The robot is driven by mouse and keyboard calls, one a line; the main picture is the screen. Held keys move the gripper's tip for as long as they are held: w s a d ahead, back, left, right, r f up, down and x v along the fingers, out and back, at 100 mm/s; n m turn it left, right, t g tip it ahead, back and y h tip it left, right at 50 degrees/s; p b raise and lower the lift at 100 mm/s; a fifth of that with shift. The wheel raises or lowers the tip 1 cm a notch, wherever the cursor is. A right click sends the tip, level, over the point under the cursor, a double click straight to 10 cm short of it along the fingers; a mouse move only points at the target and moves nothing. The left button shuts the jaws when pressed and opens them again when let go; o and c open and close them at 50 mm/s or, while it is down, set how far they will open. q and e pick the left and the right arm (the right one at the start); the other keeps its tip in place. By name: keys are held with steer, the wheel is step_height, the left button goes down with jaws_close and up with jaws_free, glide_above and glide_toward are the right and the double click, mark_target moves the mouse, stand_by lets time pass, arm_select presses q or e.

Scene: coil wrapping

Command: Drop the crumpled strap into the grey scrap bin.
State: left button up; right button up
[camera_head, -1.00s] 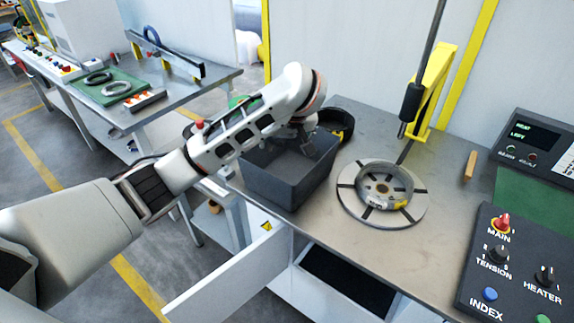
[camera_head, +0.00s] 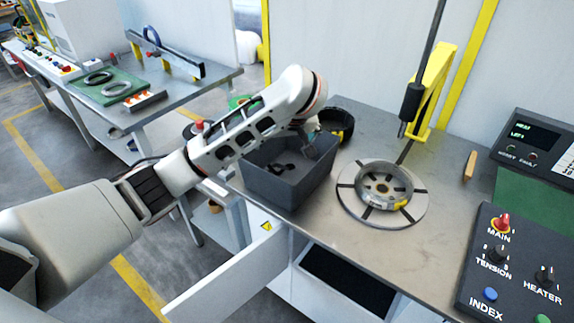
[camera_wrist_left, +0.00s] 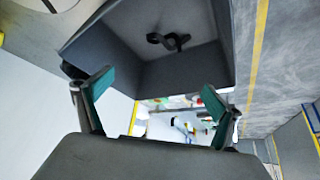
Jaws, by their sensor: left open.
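The grey scrap bin (camera_head: 290,187) stands on the left end of the metal bench; its wall also shows in the left wrist view (camera_wrist_left: 185,72). The crumpled strap is a small dark curled piece (camera_head: 284,168) lying inside the bin on its floor. It shows in the left wrist view (camera_wrist_left: 168,41) too, apart from the fingers. My left gripper (camera_wrist_left: 155,92) is open and empty, with its two green-padded fingers spread. In the head view the gripper (camera_head: 312,148) is at the bin's back right, partly hidden by my arm. My right gripper is not in view.
A round turntable with a coil (camera_head: 382,190) sits right of the bin. A black ring-shaped object (camera_head: 338,124) lies behind it. A yellow post (camera_head: 432,95) and a control panel (camera_head: 515,265) are further right.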

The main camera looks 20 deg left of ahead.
arm_select(q)
steer(key=v, duration=1.1)
steer(key=shift+r, duration=0.2)
steer(key=shift+s, duration=0.1)
steer(key=shift+d+f, duration=0.1)
